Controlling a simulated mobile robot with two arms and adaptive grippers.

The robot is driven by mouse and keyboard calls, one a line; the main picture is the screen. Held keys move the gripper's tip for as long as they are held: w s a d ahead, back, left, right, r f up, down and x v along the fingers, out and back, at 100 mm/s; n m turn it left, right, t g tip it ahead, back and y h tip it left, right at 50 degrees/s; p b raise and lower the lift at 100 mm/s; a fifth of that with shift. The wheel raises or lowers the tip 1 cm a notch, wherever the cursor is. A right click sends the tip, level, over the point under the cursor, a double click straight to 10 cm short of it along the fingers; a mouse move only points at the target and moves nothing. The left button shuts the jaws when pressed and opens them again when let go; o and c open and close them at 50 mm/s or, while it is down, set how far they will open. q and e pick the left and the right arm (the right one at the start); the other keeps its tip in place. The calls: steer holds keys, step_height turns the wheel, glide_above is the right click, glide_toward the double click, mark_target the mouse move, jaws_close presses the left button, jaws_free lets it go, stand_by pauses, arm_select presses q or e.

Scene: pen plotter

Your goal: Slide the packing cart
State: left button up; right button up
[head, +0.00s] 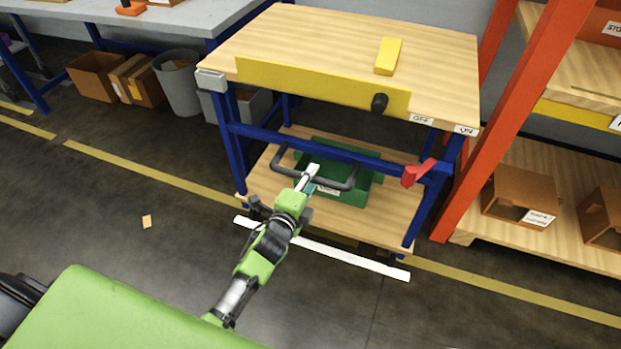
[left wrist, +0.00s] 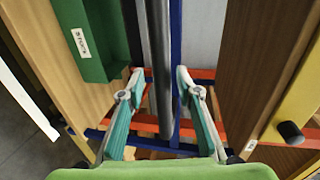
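The packing cart (head: 350,55) has a wooden top, a yellow front panel, a blue frame and a lower shelf. A dark bar handle (head: 325,183) sticks out at its front; it also shows in the left wrist view (left wrist: 159,50). My left gripper (head: 311,174) is at the handle. In the left wrist view its teal fingers (left wrist: 159,75) stand open on both sides of the bar, with gaps showing. A red lever (head: 418,173) sits on the right front, below OFF and ON labels. My right gripper is not in view.
A green bin (head: 350,190) sits on the lower shelf. A yellow block (head: 388,56) lies on top. An orange rack (head: 490,120) stands close on the right. A grey bin (head: 178,85) and cardboard boxes are at left. A white line (head: 330,252) marks the floor before the cart.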

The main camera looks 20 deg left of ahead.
arm_select(q)
steer(key=shift+s+r, duration=0.1)
steer(key=v, duration=1.1)
steer(key=shift+s, duration=0.4)
